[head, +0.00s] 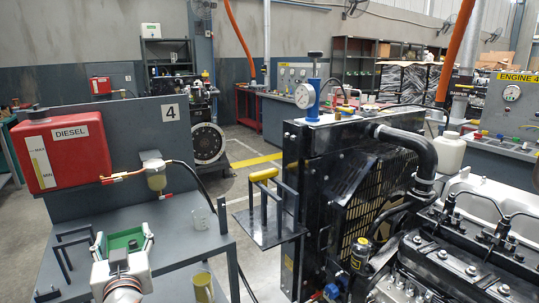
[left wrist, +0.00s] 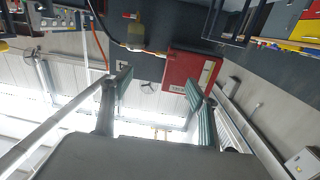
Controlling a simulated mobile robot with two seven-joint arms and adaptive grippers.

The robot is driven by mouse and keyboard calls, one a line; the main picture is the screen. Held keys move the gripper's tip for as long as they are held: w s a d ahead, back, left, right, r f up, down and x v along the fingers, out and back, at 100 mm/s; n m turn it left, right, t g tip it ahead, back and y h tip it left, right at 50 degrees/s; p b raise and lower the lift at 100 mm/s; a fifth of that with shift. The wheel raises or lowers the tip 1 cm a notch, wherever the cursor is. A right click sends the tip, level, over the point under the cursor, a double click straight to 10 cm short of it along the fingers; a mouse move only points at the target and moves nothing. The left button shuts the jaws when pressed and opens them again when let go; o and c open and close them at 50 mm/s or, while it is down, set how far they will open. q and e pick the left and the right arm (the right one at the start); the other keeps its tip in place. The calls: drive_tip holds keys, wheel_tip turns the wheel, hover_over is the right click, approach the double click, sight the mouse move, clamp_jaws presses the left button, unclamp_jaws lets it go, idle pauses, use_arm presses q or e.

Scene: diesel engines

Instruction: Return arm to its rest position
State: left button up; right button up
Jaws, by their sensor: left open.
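My left gripper (head: 122,240) is low at the left of the head view, in front of the grey diesel stand. Its two fingers stand apart with nothing held between them. In the left wrist view the same gripper (left wrist: 160,105) shows its two ribbed fingers spread, and the picture is upside down. The red diesel tank (head: 60,150) hangs on the stand's panel beyond the gripper. The tank also shows past the fingers in the left wrist view (left wrist: 188,75). My right gripper is not in view.
A fuel filter (head: 155,175) hangs on the panel. The engine with its radiator (head: 320,190) fills the right side.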

use_arm(q)
drive_tip(key=d+f+m+h, duration=0.4)
drive_tip(key=f, duration=1)
drive_tip(key=s+d+f+m+g+h, duration=0.2)
drive_tip(key=s+d+f+h, duration=0.1)
drive_tip(key=s+f, duration=0.8)
drive_tip(key=s+d+f+m+g+h, duration=0.2)
drive_tip(key=s+d+f, duration=0.4)
drive_tip(key=s+f, duration=0.6)
wheel_tip(320, 180, down, 4)
drive_tip(key=shift+s+r+m+g+h, duration=0.15)
drive_tip(key=shift+m+g+h, duration=0.25)
drive_tip(key=shift+m+h, duration=0.5)
idle(3.2)
